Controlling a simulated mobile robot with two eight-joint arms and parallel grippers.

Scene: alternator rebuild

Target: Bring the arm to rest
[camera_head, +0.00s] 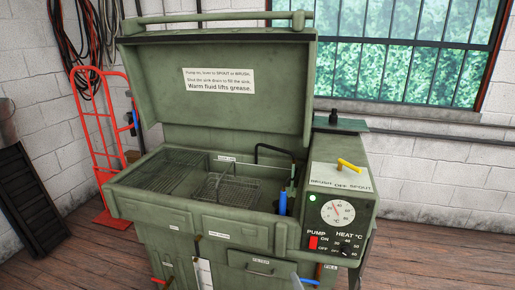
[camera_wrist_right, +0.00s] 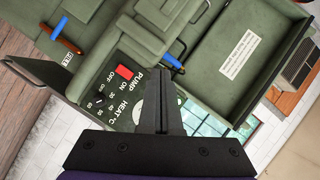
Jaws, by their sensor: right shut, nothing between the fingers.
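My right gripper (camera_wrist_right: 160,90) shows in the right wrist view with its dark fingers together and nothing between them. It is in front of the control panel of the green parts washer (camera_head: 190,226), and its fingers cover part of the dial. I cannot tell whether the fingertips touch the panel, but no grip on it shows. My left gripper is in neither view.
The washer's lid (camera_head: 225,85) is raised above wire baskets (camera_head: 228,188). The panel has a red pump switch (camera_head: 313,242), a dial (camera_head: 338,212) and a yellow lever (camera_head: 349,165). A blue-handled brush (camera_head: 283,203) stands in the sink. A red hand truck (camera_head: 101,145) is at left.

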